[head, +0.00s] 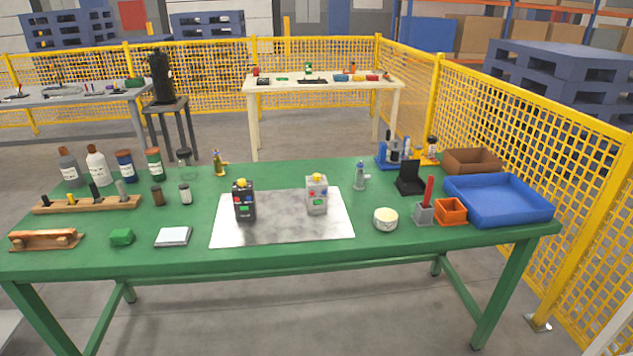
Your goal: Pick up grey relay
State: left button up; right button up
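A light grey relay (316,194) stands upright on the pale metal-looking mat (283,229) in the middle of the green table. It has a yellow top and small coloured marks on its front. A similar black relay (244,200) with a yellow top stands on the same mat to its left, apart from it. Neither of my grippers shows in the head view.
The green table (400,250) holds bottles (97,167) at the back left, a wooden rack (86,203), a round white tub (386,218), an orange bin (450,211) and a blue tray (498,217) at right. Table space in front of the mat is clear. Yellow fencing (540,140) stands behind.

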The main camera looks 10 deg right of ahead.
aim_at(316, 204)
jog(key=i+l, duration=0.2)
jog(key=i, duration=0.3)
jog(key=i+l, duration=0.2)
jog(key=i, duration=0.35)
jog(key=i+l, duration=0.2)
jog(key=i, duration=0.3)
jog(key=k, duration=0.5)
